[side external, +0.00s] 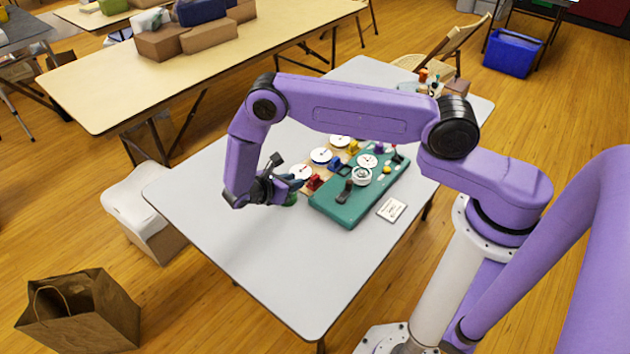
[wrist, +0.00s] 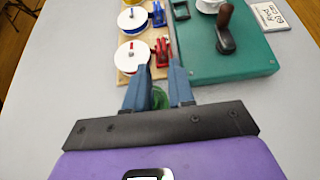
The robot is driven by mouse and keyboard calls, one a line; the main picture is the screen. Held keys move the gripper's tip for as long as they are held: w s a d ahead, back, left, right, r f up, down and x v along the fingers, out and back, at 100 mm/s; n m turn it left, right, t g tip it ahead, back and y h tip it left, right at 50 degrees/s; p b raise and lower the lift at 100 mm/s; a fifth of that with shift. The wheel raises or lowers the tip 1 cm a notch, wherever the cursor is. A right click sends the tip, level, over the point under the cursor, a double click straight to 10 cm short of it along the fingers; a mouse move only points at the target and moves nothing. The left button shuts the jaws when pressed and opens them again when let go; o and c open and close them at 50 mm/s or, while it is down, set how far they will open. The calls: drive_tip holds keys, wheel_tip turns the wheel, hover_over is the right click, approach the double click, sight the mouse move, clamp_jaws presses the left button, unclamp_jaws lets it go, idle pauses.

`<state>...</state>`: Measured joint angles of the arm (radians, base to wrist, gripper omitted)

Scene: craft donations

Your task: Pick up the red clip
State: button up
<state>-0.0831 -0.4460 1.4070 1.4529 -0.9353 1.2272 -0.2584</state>
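The red clip (side external: 315,182) stands on the wooden board beside a white disc (side external: 300,172). In the wrist view the red clip (wrist: 162,52) is just beyond my fingertips, roughly in line with the gap between them. My gripper (wrist: 160,72) is open, with its two blue-grey fingers apart and no clip between them. In the side view my gripper (side external: 293,184) is low over the table, just left of the red clip. A blue clip (wrist: 158,14) stands farther along the board, and a yellow clip (side external: 353,147) is beyond it.
A teal box (side external: 345,212) with a dark-handled part on top stands close right of the red clip. A green object (wrist: 160,98) is below my fingers. A white card (side external: 391,210) lies right of the box. The near left tabletop (side external: 235,230) is clear.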

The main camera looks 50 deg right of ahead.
sight(314, 177)
drive_tip(key=x, duration=0.9)
drive_tip(key=shift+s+d+f, duration=0.1)
clamp_jaws()
